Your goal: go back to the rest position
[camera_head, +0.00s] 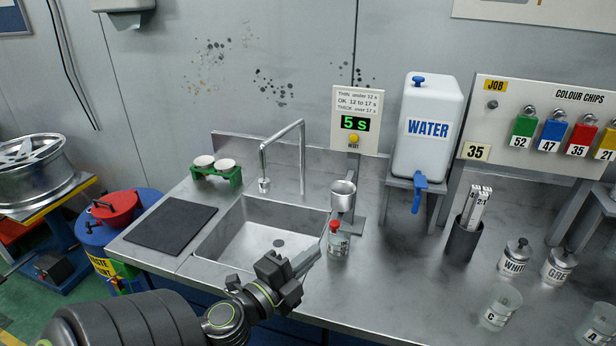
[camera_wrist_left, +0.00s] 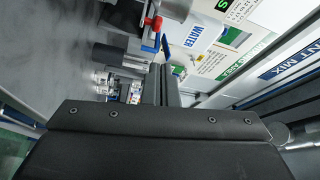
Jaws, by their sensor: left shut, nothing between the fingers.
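My left gripper (camera_head: 308,260) is in the head view, over the front edge of the counter by the sink. Its fingers are together with nothing between them. In the left wrist view the closed fingers (camera_wrist_left: 161,86) point out over the counter. My right gripper is in neither view.
A sink (camera_head: 262,243) with a tall tap (camera_head: 283,150) is behind the gripper. A metal cup (camera_head: 343,195) sits under the timer (camera_head: 355,124), which reads 5 s. A water tank (camera_head: 428,130), a dark holder (camera_head: 465,240) and cans stand right. A dark mat (camera_head: 171,226) lies left.

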